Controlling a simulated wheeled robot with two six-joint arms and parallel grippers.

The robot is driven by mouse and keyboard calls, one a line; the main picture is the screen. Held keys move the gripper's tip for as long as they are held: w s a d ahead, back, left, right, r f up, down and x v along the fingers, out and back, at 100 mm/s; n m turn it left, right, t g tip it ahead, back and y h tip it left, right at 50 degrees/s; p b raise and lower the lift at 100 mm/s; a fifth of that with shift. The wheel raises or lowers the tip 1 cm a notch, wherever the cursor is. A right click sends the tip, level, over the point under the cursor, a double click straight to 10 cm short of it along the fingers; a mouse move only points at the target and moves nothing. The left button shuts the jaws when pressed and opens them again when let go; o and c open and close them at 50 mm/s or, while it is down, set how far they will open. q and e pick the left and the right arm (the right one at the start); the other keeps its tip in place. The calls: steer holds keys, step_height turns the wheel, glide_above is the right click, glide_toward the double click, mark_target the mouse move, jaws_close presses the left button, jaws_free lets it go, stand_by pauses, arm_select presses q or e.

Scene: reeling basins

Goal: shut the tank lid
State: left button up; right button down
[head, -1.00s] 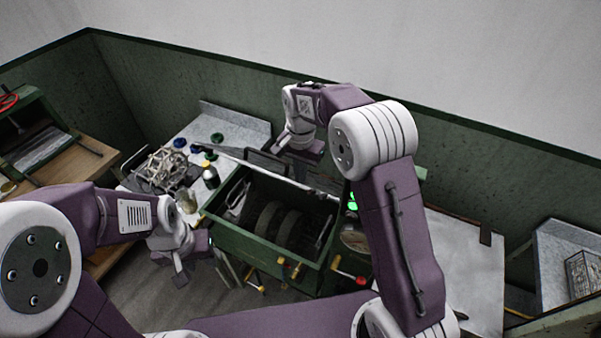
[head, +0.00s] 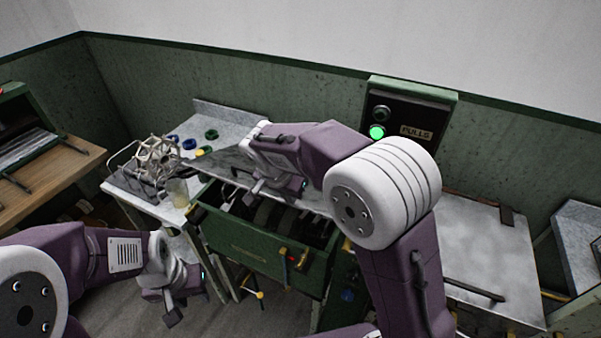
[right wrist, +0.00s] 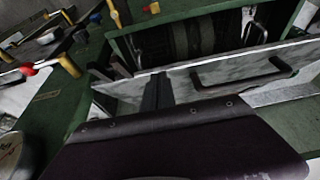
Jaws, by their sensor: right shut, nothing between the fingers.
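The green tank (head: 262,257) stands in the middle of the head view, its dark drums (head: 268,212) partly visible through the opening. Its grey lid (head: 222,164) is partly lowered, slanting over the back of the opening. In the right wrist view the lid (right wrist: 210,72) shows its dark bar handle (right wrist: 240,76), with the open tank beyond. My right gripper (head: 256,188) is shut and empty at the lid's outer side; its fingertips (right wrist: 157,92) appear against the lid beside the handle. My left gripper (head: 172,308) hangs low, left of the tank, away from the lid; its jaws are unclear.
A wire-like pale frame (head: 157,160) and a glass jar (head: 177,192) stand on the left bench, near several coloured rings. A control box (head: 408,112) with a lit green light is behind my right arm. Valves with red and yellow handles (head: 290,256) stick out from the tank's front.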

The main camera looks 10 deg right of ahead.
steer(key=s+f+t+b, duration=0.1)
steer(key=f+b, duration=0.4)
steer(key=b, duration=0.1)
steer(key=s+a+f+t+h+b, duration=0.1)
steer(key=f+b, duration=0.4)
steer(key=b, duration=0.2)
steer(key=s+a+f+h+b, duration=0.1)
steer(key=f+b, duration=0.4)
steer(key=b, duration=0.1)
steer(key=shift+a+f+t, duration=0.1)
steer(key=shift+f+t, duration=0.3)
steer(key=shift+s+f+b, duration=0.1)
steer(key=shift+f+b, duration=0.25)
steer(key=shift+b, duration=0.4)
steer(key=shift+s+f, duration=0.1)
steer(key=shift+f, duration=0.05)
steer(key=shift+s+f, duration=0.1)
